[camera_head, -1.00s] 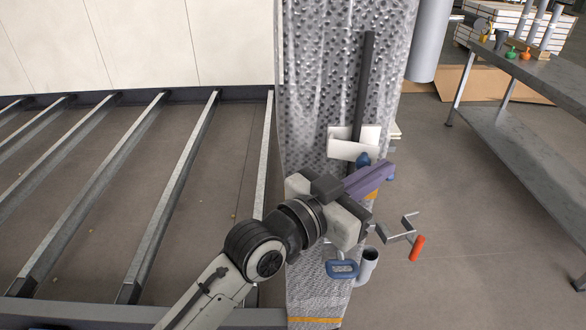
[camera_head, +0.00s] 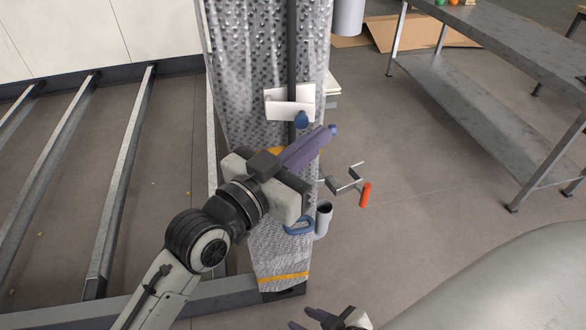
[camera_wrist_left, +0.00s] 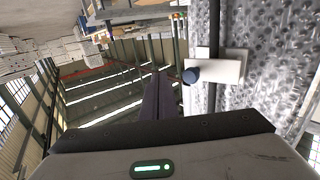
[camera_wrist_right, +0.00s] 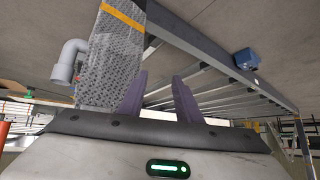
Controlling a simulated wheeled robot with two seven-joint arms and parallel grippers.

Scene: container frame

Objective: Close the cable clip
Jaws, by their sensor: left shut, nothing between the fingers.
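The white cable clip (camera_head: 290,110) sits on the dimpled metal column, over a dark cable (camera_head: 293,50). In the head view, two white plates meet at an angle, and a blue knob (camera_head: 301,120) sits at the lower edge. The clip (camera_wrist_left: 230,68) and its knob (camera_wrist_left: 192,76) also show in the left wrist view. My left gripper (camera_head: 331,131) is shut and empty, its purple fingers just right of and slightly below the knob, apparently apart from it. My right gripper (camera_head: 298,318) is low in the head view; its fingers (camera_wrist_right: 158,95) stand apart with nothing between.
A crank with a red handle (camera_head: 365,195) juts from the column's right side. A grey pipe elbow (camera_head: 323,220) and a blue ring handle (camera_head: 298,227) are below my left wrist. A metal rail frame (camera_head: 119,180) lies left; a metal workbench (camera_head: 480,95) stands right.

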